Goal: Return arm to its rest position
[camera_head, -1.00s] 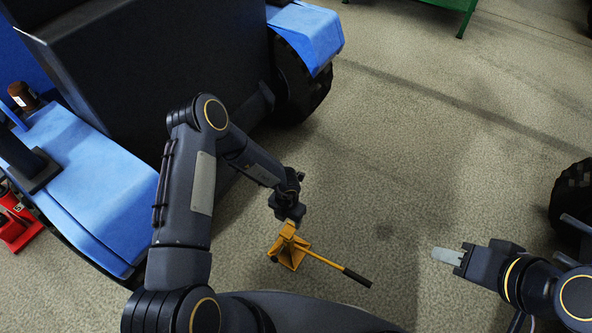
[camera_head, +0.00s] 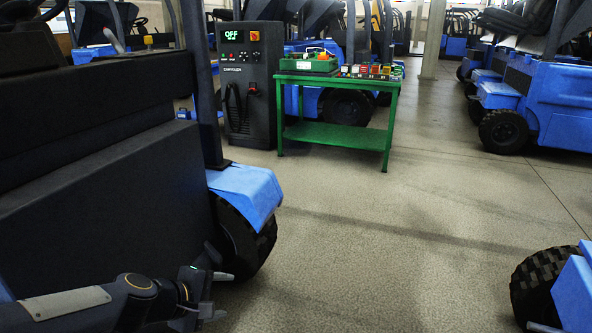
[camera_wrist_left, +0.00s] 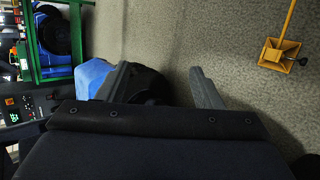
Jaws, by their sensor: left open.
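My left arm comes in at the bottom left of the head view, stretched low across the front of a dark and blue vehicle. Its gripper (camera_head: 222,296) is open, with the two fingers apart and nothing between them. In the left wrist view the open fingers (camera_wrist_left: 160,82) show against the floor and a blue vehicle part. A yellow jack (camera_wrist_left: 278,55) stands on the floor at the upper right of that view, apart from the fingers. The jack does not show in the head view. My right gripper is not in view.
The vehicle (camera_head: 110,200) with a blue fender (camera_head: 245,190) fills the left side, close to my left arm. A green table (camera_head: 335,135) with bins and a dark cabinet (camera_head: 252,85) stand farther back. Another wheel (camera_head: 540,285) is at lower right. The middle floor is clear.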

